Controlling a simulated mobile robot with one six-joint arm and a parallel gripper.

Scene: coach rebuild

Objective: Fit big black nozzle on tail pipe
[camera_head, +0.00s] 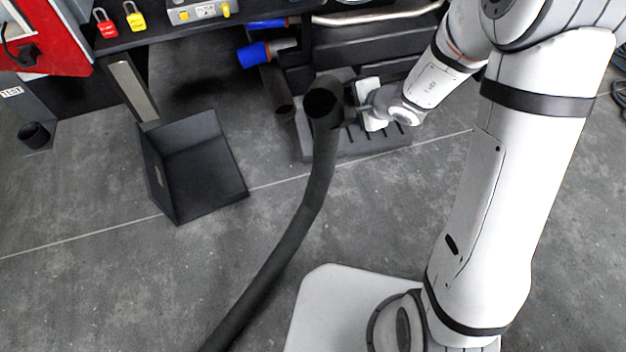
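The big black nozzle (323,105) is at upper centre, its round open mouth facing up toward the camera. A black hose (290,235) runs from it down to the bottom edge. My gripper (352,110) is at the nozzle's right side and appears closed on its wall; the fingertips are partly hidden. The nozzle looks raised above the floor. A curved silver pipe (380,18) at the top edge may be the tail pipe; I cannot tell for sure. The nozzle is apart from it.
A black rack (345,50) with blue-ended tubes (253,55) stands behind the nozzle. An open black bin (205,165) sits on the floor at left. A workbench edge with red (106,28) and yellow (135,20) padlocks is at upper left.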

